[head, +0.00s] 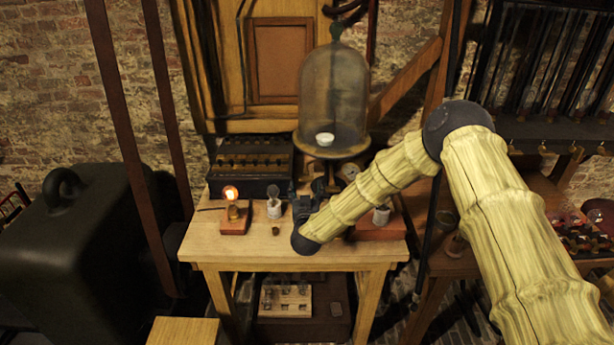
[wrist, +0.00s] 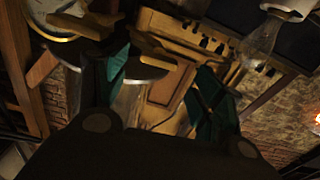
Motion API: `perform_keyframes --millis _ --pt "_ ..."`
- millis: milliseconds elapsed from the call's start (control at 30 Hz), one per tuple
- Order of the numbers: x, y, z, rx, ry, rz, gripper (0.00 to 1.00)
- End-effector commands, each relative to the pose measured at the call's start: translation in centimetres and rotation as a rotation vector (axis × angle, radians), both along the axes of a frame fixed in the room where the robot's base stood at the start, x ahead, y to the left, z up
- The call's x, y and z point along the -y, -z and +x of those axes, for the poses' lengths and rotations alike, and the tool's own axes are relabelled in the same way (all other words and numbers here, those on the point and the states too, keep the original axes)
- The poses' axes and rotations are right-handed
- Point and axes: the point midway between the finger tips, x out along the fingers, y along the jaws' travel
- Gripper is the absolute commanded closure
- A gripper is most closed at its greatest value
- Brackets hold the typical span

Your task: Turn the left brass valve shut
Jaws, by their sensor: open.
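In the wrist view, a brass bar-shaped handle (wrist: 150,55) crosses a dark round disc, just beside the left finger of my gripper (wrist: 165,82). A second brass handle (wrist: 80,24) lies farther left, over a pale round disc. They look like the two valves, but I cannot tell for sure which is the left one. My gripper is open, with its teal fingers apart and nothing visibly held. In the head view, my gripper (head: 316,192) is above the wooden table, in front of the glass bell jar (head: 333,92); the valves are mostly hidden there. Contact with a handle cannot be told.
A lit bulb (head: 232,194) and an unlit bulb (head: 273,206) stand left of my gripper on the table (head: 235,250). A black battery box (head: 250,160) is behind them. A small dark knob (head: 276,231) lies near the front. The table's front left is mostly clear.

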Motion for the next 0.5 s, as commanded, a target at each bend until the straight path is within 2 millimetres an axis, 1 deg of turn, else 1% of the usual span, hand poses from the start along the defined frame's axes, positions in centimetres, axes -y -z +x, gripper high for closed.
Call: perform_keyframes --millis 33,200,400,500 --pt "0.1 -0.3 0.9 0.000 0.002 0.000 0.32" --pt "0.2 -0.3 3.4 0.001 0.004 0.001 0.32" --pt "0.3 -0.2 5.4 0.000 0.003 0.001 0.32" --pt "0.3 0.0 5.9 -0.001 0.004 0.000 0.32"
